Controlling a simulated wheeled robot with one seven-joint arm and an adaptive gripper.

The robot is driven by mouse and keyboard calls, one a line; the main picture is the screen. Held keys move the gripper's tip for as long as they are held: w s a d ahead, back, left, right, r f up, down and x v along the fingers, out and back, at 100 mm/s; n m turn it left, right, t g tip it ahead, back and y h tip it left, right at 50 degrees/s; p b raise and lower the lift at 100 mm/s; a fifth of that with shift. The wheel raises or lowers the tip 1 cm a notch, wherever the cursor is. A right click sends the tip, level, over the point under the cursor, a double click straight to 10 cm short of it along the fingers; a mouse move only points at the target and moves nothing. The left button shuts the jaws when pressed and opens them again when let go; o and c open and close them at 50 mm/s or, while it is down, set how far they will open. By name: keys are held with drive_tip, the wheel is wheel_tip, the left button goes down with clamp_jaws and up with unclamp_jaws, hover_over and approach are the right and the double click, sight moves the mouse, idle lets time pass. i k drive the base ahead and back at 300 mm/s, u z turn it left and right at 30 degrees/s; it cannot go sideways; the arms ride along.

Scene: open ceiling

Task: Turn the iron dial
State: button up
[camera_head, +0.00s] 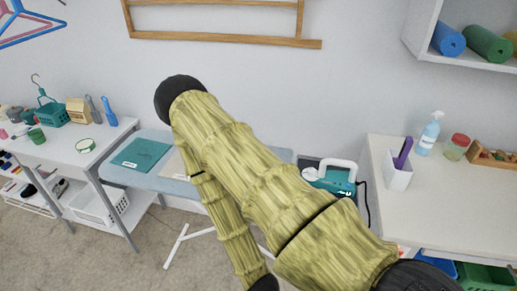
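The iron (333,179) has a teal body and a white handle. It rests on a dark surface at the right end of the ironing board, beside the right-hand table. Its dial is too small to make out. My arm crosses the middle of the view, rising to an elbow at the upper left and folding back down to the bottom edge. My gripper is outside the picture, so its state and its distance to the iron do not show.
The ironing board (178,184) carries a folded teal cloth (141,154). A white table (441,191) at right holds a white holder (398,174), a spray bottle (428,137) and a jar. A white shelf unit (77,160) stands left. Grey floor shows at lower left.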

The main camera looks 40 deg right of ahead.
sight(311, 171)
drive_tip(key=u, duration=0.25)
drive_tip(key=k, duration=1.1)
drive_tip(key=z, duration=1.4)
drive_tip(key=i, duration=0.4)
drive_tip(key=z, duration=0.05)
